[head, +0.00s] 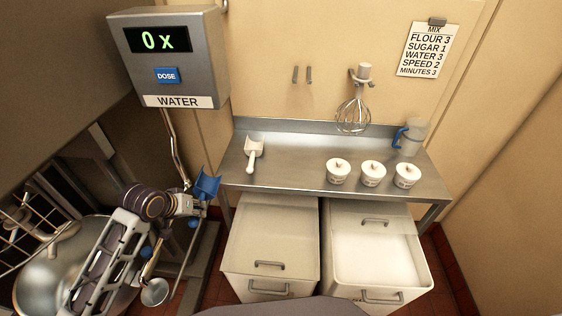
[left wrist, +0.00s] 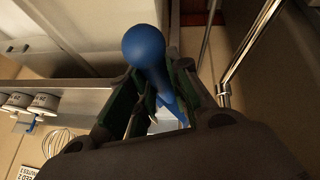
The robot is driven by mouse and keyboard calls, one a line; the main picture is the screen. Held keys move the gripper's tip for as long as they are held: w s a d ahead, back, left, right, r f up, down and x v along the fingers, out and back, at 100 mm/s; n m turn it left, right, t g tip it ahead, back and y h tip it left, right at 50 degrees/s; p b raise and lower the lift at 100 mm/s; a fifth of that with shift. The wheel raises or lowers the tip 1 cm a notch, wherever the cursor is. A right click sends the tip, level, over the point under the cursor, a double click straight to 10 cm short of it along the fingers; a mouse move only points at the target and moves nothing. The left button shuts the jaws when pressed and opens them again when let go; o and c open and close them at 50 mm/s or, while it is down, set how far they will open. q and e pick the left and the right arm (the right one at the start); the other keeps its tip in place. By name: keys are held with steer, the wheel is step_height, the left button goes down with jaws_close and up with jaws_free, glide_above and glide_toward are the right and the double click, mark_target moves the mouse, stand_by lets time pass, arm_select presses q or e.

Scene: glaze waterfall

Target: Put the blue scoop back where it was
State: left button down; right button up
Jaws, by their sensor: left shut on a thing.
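The blue scoop (head: 207,184) is held by my left gripper (head: 188,206), left of the metal shelf and below the water dispenser. In the left wrist view, the round end of the blue scoop's handle (left wrist: 144,46) sticks out between the fingers of my left gripper (left wrist: 152,98), which are closed around the handle. The rest of the scoop is mostly hidden there. A white scoop (head: 253,152) lies on the left part of the shelf. My right gripper is not in view.
The metal shelf (head: 290,172) holds several white pots and a jug (head: 409,138) with a blue handle. Two bins stand below, the left one lidded (head: 270,240), the right one (head: 375,258) showing white contents. A mixing bowl (head: 62,270) is at lower left.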

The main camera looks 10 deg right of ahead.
arm_select(q)
steer(key=w+d+r+h+b, duration=0.2)
steer(key=w+r+b, duration=0.2)
steer(key=w+r, duration=0.45)
steer(key=w+d+f+n+g+h+b, duration=0.1)
steer(key=d+h, duration=0.4)
steer(key=d, duration=0.6)
steer(key=shift+w+f+n+h, duration=0.3)
steer(key=shift+w+f, duration=0.2)
steer(key=shift+f, duration=0.05)
steer(key=shift+r, duration=0.1)
